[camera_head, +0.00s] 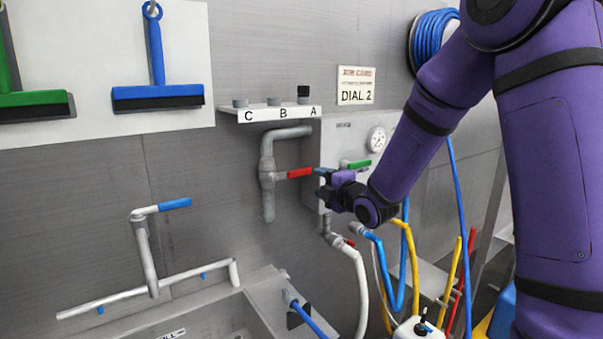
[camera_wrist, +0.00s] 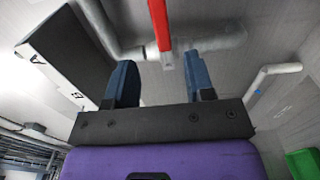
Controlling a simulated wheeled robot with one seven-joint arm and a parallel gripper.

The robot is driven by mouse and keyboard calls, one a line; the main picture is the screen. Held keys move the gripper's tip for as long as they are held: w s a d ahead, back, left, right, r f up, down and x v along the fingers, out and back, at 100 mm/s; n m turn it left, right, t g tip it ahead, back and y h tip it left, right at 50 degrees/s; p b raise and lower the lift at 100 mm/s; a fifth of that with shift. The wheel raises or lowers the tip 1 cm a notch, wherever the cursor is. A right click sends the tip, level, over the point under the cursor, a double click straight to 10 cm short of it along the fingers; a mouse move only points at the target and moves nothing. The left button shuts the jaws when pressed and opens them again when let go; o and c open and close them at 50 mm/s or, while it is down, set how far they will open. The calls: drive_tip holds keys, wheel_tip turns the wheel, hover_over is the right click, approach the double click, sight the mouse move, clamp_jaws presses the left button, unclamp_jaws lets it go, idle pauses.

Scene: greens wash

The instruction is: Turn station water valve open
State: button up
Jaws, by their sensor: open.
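A valve with a red lever handle (camera_head: 300,172) sits on the grey bent pipe (camera_head: 267,150) on the wall. The handle points right, roughly level, in the head view. My gripper (camera_head: 322,184) is just right of the handle's free end. In the wrist view the red handle (camera_wrist: 158,24) lies ahead of and between the two blue fingers of my gripper (camera_wrist: 160,72), and the pipe (camera_wrist: 215,42) runs behind it. The fingers are apart with nothing held. I cannot tell whether the handle's tip is within their reach.
A white shelf marked C, B, A (camera_head: 270,113) juts out above the pipe. Right of it is a grey panel with a gauge (camera_head: 376,139) and a green handle (camera_head: 359,164). A small red handle (camera_head: 349,242) and hoses hang below. A sink (camera_head: 215,320) is lower left.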

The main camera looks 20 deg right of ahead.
sight(302, 173)
drive_tip(key=x, duration=1)
drive_tip(key=shift+w+f, duration=0.1)
drive_tip(key=shift+w, duration=0.1)
drive_tip(key=shift+c, duration=0.5)
clamp_jaws()
